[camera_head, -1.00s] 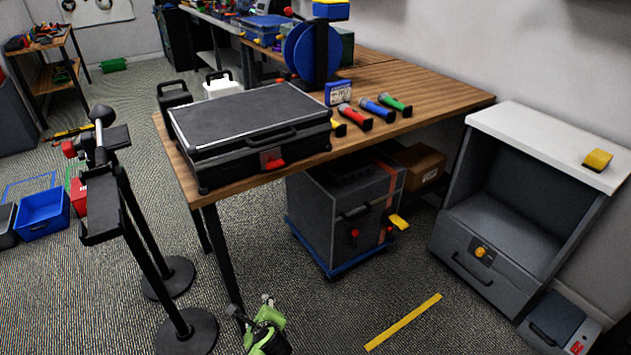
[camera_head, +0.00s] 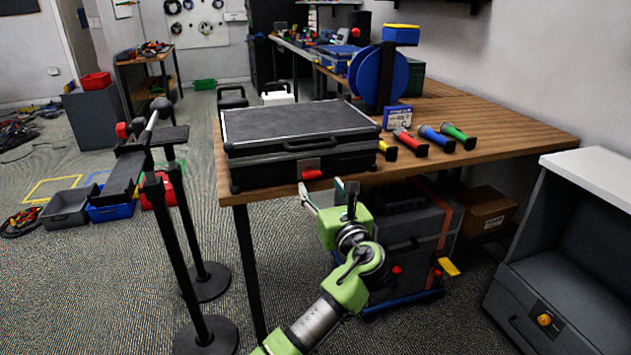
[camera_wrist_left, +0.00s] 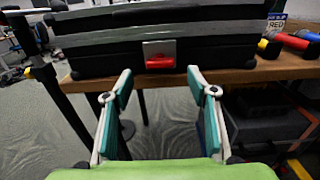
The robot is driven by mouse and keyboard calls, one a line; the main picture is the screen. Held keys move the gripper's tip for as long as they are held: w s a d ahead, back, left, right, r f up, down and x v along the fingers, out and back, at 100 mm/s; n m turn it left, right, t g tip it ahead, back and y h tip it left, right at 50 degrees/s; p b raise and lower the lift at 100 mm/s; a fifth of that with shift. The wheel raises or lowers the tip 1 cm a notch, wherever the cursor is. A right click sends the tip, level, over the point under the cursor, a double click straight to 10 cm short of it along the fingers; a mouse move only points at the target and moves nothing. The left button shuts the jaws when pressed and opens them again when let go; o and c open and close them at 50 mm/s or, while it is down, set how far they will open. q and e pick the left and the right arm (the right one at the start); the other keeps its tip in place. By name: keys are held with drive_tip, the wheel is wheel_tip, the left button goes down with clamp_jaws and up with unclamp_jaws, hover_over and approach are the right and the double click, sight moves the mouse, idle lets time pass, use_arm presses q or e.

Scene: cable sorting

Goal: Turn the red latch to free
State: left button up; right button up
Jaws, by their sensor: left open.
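The red latch (camera_head: 312,174) is a small red handle on a light metal plate, low on the front of the black case (camera_head: 290,122). The case lies shut on the wooden table near its front edge. In the left wrist view the latch (camera_wrist_left: 160,63) lies horizontal. My left gripper (camera_head: 326,190) is open and empty just in front of the table edge, a little below the latch. In the left wrist view its fingers (camera_wrist_left: 158,76) point at the case with the latch between and beyond their tips, apart from it. My right gripper is not in view.
The wooden table edge (camera_wrist_left: 230,77) lies just beyond the fingers. Black posts (camera_head: 180,250) stand to the left. A grey case (camera_head: 415,235) sits under the table.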

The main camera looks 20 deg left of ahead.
sight(313, 175)
use_arm(q)
drive_tip(key=b+x, duration=0.1)
drive_tip(key=x, duration=0.5)
drive_tip(key=shift+w+a, duration=0.15)
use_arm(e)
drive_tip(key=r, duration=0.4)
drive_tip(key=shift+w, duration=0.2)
use_arm(q)
drive_tip(key=shift+c, duration=0.4)
drive_tip(key=c, duration=1)
